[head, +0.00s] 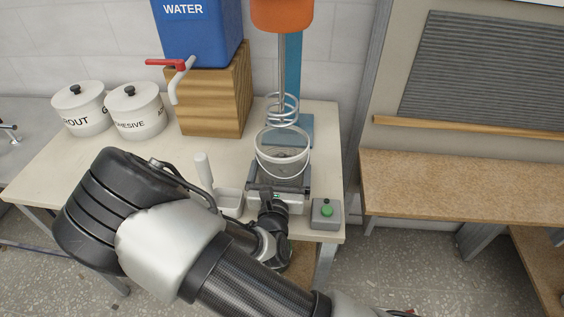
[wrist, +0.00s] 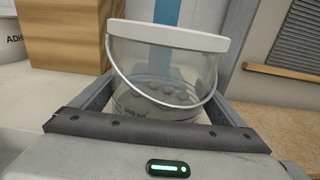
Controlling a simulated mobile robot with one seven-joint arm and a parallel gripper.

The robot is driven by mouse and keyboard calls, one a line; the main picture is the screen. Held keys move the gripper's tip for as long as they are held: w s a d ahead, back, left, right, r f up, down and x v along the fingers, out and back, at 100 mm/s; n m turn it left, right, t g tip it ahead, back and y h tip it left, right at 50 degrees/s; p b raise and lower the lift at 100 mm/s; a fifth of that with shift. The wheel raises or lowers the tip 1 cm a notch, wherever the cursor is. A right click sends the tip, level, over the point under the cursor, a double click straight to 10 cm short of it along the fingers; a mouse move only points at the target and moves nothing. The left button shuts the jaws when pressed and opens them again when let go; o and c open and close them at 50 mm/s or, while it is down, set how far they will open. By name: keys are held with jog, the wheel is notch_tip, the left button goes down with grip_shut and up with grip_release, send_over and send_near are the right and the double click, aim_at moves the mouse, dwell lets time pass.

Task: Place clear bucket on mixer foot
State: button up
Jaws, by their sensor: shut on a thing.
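The clear bucket (head: 268,157) has a white rim and a thin wire handle, and some grey matter shows at its bottom. My gripper (head: 280,178) is shut around the bucket, with one finger on each side. In the wrist view the bucket (wrist: 190,75) stands close in front of the palm and looks about upright. The mixer has an orange head (head: 282,14), a blue post and a hanging wire whisk (head: 282,110). Its blue foot (head: 303,127) shows behind the bucket. Whether the bucket's underside touches anything is hidden.
A green button box (head: 327,213) sits at the table's front right corner. A grey tray (head: 231,202) with a white upright piece lies left of my gripper. A blue water container (head: 200,35) stands on a wooden block (head: 213,100). Two labelled white pots stand at left.

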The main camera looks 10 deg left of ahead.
jog(key=o, duration=1.3)
jog(key=shift+f, duration=0.1)
jog(key=shift+o, duration=0.2)
jog(key=shift+r, duration=0.2)
jog(key=s, duration=1.2)
jog(key=shift+d, duration=0.35)
